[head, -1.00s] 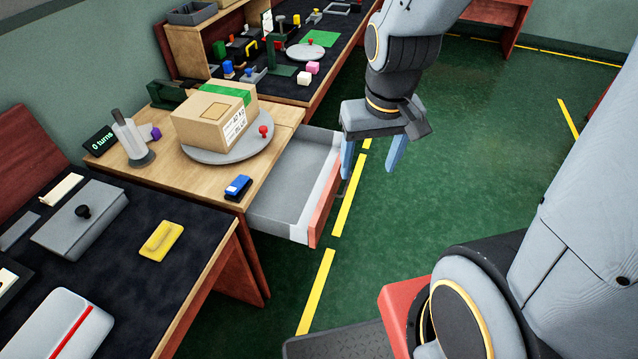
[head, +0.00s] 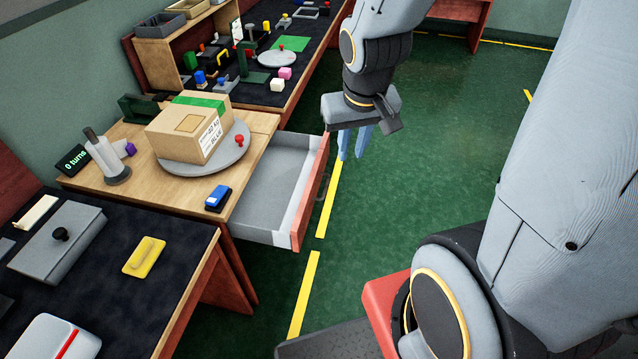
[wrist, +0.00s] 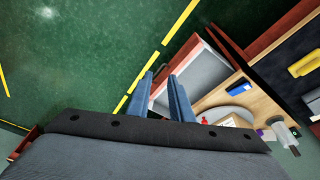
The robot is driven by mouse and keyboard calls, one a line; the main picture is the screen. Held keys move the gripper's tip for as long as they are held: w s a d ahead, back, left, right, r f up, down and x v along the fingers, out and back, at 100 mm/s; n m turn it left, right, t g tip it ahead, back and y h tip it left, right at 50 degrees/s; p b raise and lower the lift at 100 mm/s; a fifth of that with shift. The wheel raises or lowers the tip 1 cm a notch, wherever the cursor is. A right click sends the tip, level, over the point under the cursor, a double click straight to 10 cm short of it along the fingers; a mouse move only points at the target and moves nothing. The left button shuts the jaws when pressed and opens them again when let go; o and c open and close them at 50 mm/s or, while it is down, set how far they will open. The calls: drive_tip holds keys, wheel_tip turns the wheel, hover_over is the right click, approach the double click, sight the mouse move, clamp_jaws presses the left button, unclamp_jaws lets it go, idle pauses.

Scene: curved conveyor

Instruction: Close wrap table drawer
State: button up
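The wrap table drawer (head: 270,190) is pulled out from the wooden wrap table (head: 240,152); its grey inside looks empty. Its red front (head: 311,195) faces the aisle. In the wrist view the drawer (wrist: 200,68) lies to the upper right of the fingers. My gripper (head: 353,157) hangs above the green floor, out beyond the far end of the drawer front, apparently apart from it. Its two blue fingers point down, with a narrow gap between them and nothing held. The gap also shows in the wrist view (wrist: 162,78).
A taped box (head: 190,130) sits on a grey turntable (head: 232,155) on the wrap table. A blue stapler-like item (head: 217,197) lies near the table edge. A dark-topped bench (head: 130,290) is in front, another behind. Green floor (head: 440,150) with yellow lines is clear to the right.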

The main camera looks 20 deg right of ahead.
drive_tip(key=w+d+f+t+b, duration=0.1)
drive_tip(key=w+d+f+b, duration=0.1)
drive_tip(key=w+f, duration=0.1)
drive_tip(key=w+d+f+m+b, duration=0.1)
drive_tip(key=w+d+f+b, duration=0.1)
drive_tip(key=w+f+b, duration=0.1)
drive_tip(key=w+d+f+m+t+b, duration=0.1)
drive_tip(key=w+d+f+b, duration=0.2)
drive_tip(key=w+f, duration=0.1)
drive_tip(key=shift+w+f+t, duration=0.15)
drive_tip(key=shift+f+t, duration=0.15)
drive_tip(key=shift+f, duration=0.6)
clamp_jaws()
drive_tip(key=m+t+y+b, duration=0.1)
drive_tip(key=m+y+b, duration=0.15)
drive_tip(key=b, duration=0.85)
approach(317, 176)
wheel_tip(317, 176, down, 4)
drive_tip(key=w+d, duration=0.1)
drive_tip(key=w, duration=0.1)
drive_tip(key=shift+w+a+f+n+y, duration=0.25)
drive_tip(key=shift+w+a+y, duration=0.1)
drive_tip(key=shift+a, duration=0.15)
drive_tip(key=shift+p, duration=0.3)
